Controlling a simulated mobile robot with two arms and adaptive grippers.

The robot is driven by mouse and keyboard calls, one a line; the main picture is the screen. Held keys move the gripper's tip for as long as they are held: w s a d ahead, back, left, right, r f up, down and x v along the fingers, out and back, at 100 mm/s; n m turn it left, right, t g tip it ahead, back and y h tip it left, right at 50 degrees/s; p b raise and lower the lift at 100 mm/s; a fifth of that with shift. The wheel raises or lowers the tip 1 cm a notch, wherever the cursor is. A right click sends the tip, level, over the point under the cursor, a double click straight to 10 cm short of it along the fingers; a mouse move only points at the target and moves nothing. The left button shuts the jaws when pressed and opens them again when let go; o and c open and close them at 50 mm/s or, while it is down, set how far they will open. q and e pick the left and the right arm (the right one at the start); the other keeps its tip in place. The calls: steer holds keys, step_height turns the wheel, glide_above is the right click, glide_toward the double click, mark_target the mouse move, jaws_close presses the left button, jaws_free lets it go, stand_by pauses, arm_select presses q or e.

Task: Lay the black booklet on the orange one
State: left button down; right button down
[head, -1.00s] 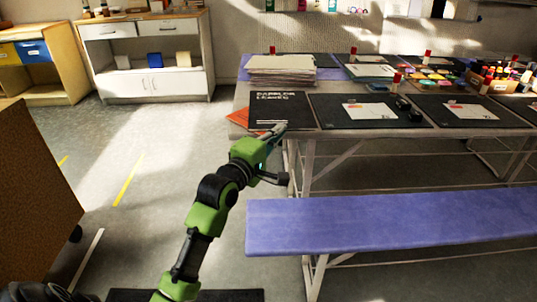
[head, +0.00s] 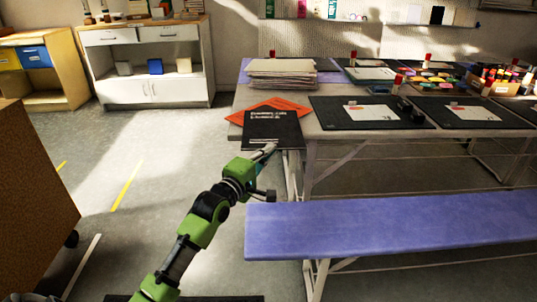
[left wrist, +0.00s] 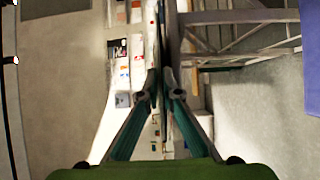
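The black booklet (head: 272,131) with white print on its cover is at the near left corner of the table in the head view. Its near edge reaches out past the table edge. The orange booklet (head: 288,104) lies on the table behind it, partly hidden by the black one. I cannot tell whether the two touch. My left gripper (head: 267,151) is at the black booklet's near edge, shut on it. In the left wrist view the fingers (left wrist: 160,84) pinch a thin, edge-on sheet. My right gripper is not in view.
A stack of paper (head: 282,72) stands behind the orange booklet. Black mats (head: 327,117) with white cards lie to the right on the table (head: 330,137). A purple bench (head: 390,221) runs along the front.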

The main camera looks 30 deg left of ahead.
arm_select(q)
steer(key=c, duration=2.7)
jaws_free()
steer(key=shift+f, duration=0.2)
steer(key=o, duration=0.5)
steer(key=shift+c, duration=0.2)
steer(key=shift+r, duration=0.15)
